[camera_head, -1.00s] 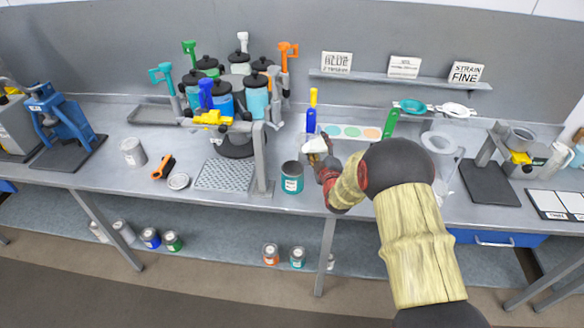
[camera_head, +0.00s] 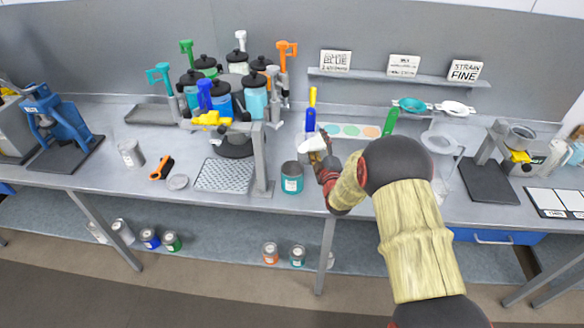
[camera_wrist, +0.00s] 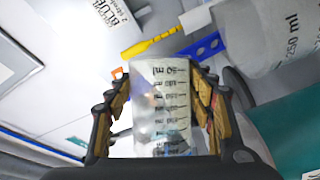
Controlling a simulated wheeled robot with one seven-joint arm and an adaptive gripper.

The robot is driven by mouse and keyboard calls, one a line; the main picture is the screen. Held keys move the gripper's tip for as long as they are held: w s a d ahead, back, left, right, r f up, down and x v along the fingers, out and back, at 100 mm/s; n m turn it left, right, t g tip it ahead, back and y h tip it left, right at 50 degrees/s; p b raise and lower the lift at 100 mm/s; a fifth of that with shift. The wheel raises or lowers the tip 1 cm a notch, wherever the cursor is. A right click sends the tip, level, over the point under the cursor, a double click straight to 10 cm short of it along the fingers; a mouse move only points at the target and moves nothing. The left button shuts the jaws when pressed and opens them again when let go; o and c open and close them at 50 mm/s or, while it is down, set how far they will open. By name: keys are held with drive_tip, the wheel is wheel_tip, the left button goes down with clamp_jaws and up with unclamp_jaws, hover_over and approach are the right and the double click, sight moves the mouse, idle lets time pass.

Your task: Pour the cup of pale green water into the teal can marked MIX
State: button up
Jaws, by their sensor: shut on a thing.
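My gripper (camera_head: 321,152) is shut on a clear, whitish graduated cup (camera_head: 311,144), which is held above the bench. In the wrist view, the cup (camera_wrist: 162,108) sits between both fingers with its printed scale showing. It looks tilted to the left in the head view. The pale green water cannot be made out. The teal can (camera_head: 292,184) stands upright on the bench, below and left of the cup, with a white label too small to read and a grey open top. No stream is visible between cup and can.
A grey stand with a perforated plate (camera_head: 224,175) is close left of the can. A blue spatula with yellow handle (camera_head: 311,118) stands behind the cup, beside a colour-swatch strip (camera_head: 350,130).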

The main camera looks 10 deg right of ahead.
drive_tip(key=shift+r, duration=0.2)
drive_tip(key=shift+f+n, duration=0.1)
drive_tip(key=shift+n, duration=0.2)
drive_tip(key=shift+s+a, duration=0.1)
drive_tip(key=shift+b, duration=0.5)
drive_tip(key=shift+a, duration=0.1)
drive_tip(key=shift+b, duration=0.35)
